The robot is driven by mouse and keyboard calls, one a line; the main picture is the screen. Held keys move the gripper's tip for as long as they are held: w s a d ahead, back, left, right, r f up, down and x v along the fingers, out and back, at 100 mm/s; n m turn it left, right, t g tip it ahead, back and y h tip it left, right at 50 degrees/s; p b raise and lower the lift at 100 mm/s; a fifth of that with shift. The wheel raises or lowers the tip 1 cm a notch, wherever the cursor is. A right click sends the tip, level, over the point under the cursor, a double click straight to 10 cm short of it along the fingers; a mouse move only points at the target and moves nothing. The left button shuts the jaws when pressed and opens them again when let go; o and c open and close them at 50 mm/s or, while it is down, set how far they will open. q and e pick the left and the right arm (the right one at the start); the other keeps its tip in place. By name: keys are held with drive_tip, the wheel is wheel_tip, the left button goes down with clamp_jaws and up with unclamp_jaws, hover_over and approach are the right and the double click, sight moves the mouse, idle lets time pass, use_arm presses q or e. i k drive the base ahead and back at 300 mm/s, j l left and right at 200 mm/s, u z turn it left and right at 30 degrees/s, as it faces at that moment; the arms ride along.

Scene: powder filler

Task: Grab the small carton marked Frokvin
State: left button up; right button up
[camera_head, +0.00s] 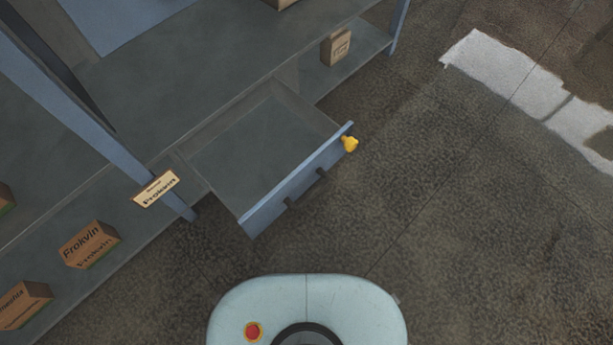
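A small brown carton (90,245) marked Frokvin, with a green lower edge, sits on the shelf at the left. A pale label (156,190) that also reads Frokvin is on the blue shelf post (120,158), up and to the right of the carton. Neither of my grippers shows in the head view, so I cannot see where they are or whether they hold anything.
An open, empty-looking drawer (298,184) juts from the shelf (145,95), with a yellow knob (349,144) at its front corner. Other cartons stand at lower left (24,304), left edge (6,198) and upper right (336,47). Open floor (480,230) lies at right.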

sight(87, 247)
drive_tip(key=u, duration=2.2)
